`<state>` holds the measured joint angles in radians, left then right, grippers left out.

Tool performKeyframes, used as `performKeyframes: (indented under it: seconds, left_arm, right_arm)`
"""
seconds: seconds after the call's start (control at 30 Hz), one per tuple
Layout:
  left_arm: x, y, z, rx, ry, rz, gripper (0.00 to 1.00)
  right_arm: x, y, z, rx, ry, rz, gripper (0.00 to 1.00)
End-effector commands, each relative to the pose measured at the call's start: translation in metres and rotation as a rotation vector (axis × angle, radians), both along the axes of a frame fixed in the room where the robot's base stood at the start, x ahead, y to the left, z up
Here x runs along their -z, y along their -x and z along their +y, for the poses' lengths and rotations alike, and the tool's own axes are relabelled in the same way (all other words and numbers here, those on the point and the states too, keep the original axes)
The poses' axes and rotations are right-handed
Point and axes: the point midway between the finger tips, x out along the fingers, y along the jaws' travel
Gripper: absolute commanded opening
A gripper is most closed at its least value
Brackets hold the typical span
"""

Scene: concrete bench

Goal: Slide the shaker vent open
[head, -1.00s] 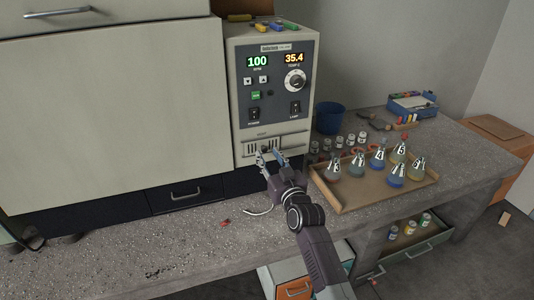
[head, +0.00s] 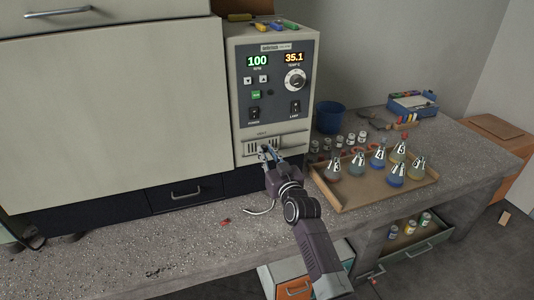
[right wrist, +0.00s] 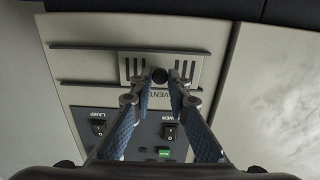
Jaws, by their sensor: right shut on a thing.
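The shaker (head: 274,85) is a pale cabinet with a dark control panel. Its vent (head: 251,149) is a light plate with dark vertical slots low on the front, below the panel. In the right wrist view the vent plate (right wrist: 193,72) appears upside down, with a small dark round knob (right wrist: 159,75) at its middle. My right gripper (head: 270,153) is at the vent; in the right wrist view its fingers (right wrist: 163,77) are shut on the knob, one on each side. The fingers hide part of the slots. My left gripper is not in view.
A wooden tray (head: 378,196) of several flasks stands on the bench, right of my right arm. Small jars and a blue bin (head: 329,117) stand behind it. A white cable (head: 262,211) and a small red piece (head: 225,221) lie on the bench in front.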

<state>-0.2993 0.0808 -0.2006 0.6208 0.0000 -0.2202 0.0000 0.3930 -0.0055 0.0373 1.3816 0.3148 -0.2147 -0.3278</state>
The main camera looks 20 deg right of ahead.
Motion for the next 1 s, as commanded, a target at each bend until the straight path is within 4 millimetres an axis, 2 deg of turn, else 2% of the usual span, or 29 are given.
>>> performKeyframes:
  seconds: [0.27, 0.37, 0.7, 0.83, 1.0]
  left_arm:
    - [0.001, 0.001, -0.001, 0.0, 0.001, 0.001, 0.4]
    - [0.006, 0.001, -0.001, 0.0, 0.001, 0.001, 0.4]
    - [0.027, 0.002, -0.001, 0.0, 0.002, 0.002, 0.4]
    - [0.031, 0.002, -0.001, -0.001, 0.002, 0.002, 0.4]
    - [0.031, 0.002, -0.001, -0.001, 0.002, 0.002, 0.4]
  right_arm:
    - [0.001, 0.0, -0.003, 0.001, 0.001, 0.0, 0.0]
    - [0.002, -0.001, -0.016, 0.002, 0.003, 0.0, 0.0]
    - [0.003, -0.003, -0.077, 0.001, 0.006, -0.002, 0.0]
    - [0.002, -0.003, -0.09, 0.001, 0.002, -0.001, 0.0]
    - [0.0, -0.003, -0.095, 0.0, 0.0, 0.001, 0.0]
